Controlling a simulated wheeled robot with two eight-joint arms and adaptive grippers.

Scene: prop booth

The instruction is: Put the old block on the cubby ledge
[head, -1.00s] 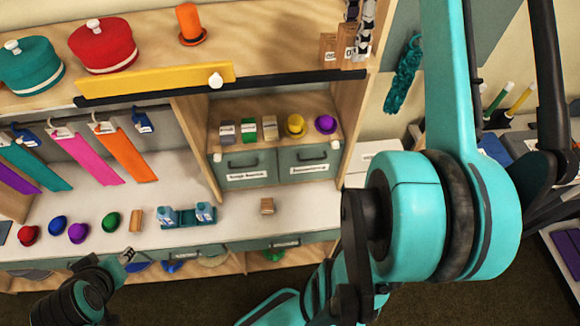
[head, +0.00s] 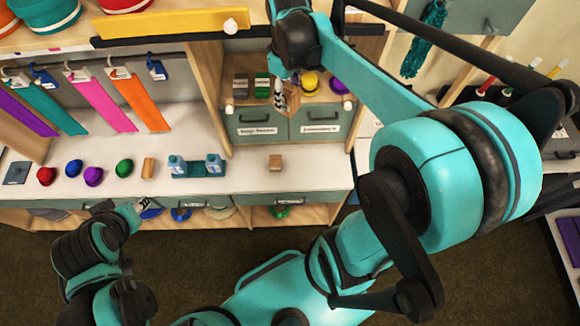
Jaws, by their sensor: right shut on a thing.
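My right gripper (head: 283,97) hangs in front of the cubby and is shut on a wooden block (head: 292,98), mostly hidden by the fingers. I cannot read any label on it. The cubby ledge (head: 270,98) is the wooden shelf above two grey-green drawers. The held block appears in front of or over this ledge; its exact height above it is hard to tell. My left gripper (head: 138,208) is low at the left, away from the block, its fingers too small to judge.
On the ledge, small grey and green items (head: 262,86) stand left, a yellow hat (head: 310,82) and a purple hat (head: 338,86) right. Another wooden block (head: 275,162) sits on the white counter below.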

